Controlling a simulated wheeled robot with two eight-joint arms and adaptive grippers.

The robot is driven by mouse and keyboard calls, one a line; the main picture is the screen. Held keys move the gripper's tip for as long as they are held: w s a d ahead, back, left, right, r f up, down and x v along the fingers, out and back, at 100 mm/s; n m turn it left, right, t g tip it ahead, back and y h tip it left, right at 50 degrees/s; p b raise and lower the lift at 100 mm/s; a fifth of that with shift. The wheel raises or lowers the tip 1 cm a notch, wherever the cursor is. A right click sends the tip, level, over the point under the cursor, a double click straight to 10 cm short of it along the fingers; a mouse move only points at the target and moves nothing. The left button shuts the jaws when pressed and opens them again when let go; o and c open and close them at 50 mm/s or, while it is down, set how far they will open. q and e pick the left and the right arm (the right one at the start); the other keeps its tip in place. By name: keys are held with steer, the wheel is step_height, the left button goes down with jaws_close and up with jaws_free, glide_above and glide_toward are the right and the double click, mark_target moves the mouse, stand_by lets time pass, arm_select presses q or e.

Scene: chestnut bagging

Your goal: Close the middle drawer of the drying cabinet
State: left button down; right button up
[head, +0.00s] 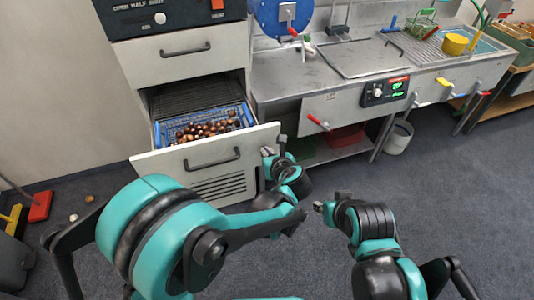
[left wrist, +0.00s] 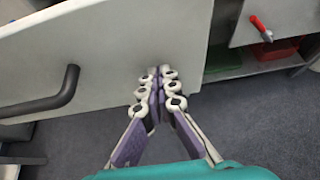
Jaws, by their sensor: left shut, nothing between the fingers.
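The drying cabinet (head: 186,67) stands at the left with its middle drawer (head: 205,165) pulled out. A blue basket (head: 160,133) of brown chestnuts (head: 200,130) sits in the drawer. The drawer's dark handle (head: 212,160) is also large in the left wrist view (left wrist: 52,100). My left gripper (head: 267,152) is shut and empty at the right end of the drawer front. In the left wrist view its fingertips (left wrist: 158,76) are over the front panel near its right edge; I cannot tell whether they touch. My right gripper (head: 320,206) is over the floor, its jaws unclear.
The upper drawer (head: 180,57) is closed. A steel bench (head: 325,85) with a red-handled lever (head: 317,122) stands right of the cabinet. A white bucket (head: 398,138) is under it.

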arm_select(q)
steer(key=w+a, duration=0.3)
steer(key=w, duration=0.8)
steer(key=w+a+p, duration=0.1)
steer(key=w+a, duration=0.2)
steer(key=w, duration=0.8)
steer(key=w+a, duration=0.3)
steer(key=w, duration=0.8)
steer(key=shift+a, duration=0.25)
steer(key=shift+w+r, duration=0.1)
steer(key=shift+r, duration=0.05)
steer(key=shift+a+r, duration=0.1)
